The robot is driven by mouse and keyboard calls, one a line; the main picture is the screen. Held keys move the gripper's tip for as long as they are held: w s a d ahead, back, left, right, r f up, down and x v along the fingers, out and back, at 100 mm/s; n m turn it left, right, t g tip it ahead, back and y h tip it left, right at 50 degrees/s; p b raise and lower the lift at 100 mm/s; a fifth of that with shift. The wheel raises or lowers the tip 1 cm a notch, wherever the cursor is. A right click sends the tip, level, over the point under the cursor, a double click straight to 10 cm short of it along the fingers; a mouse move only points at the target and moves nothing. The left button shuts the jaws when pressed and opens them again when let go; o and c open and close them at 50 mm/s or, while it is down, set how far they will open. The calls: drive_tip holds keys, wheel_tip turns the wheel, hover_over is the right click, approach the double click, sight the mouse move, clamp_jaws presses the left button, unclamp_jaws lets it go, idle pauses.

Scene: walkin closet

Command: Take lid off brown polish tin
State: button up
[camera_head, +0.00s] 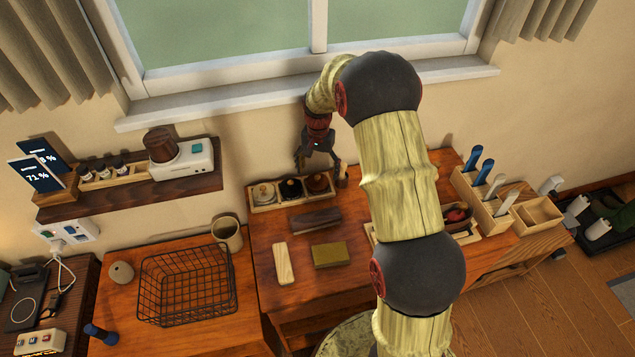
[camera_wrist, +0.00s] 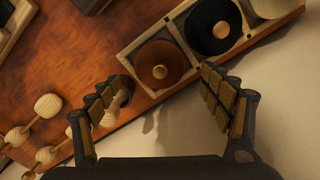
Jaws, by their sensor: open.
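In the head view my gripper (camera_head: 318,157) is above the tray's back. Contact cannot be told.
Wooden knobbed pieces (camera_wrist: 45,106) stand near the left finger in the wrist view. A dark brush (camera_head: 315,221), a pale wooden piece (camera_head: 283,263) and an olive block (camera_head: 330,255) lie before the tray. The wall and window sill (camera_head: 215,97) are close behind. My arm hides part of the bench.

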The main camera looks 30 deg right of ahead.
wheel_tip(320, 180, down, 3)
drive_tip(key=shift+r, duration=0.1)
drive_tip(key=c, duration=0.9)
drive_tip(key=shift+c, duration=0.2)
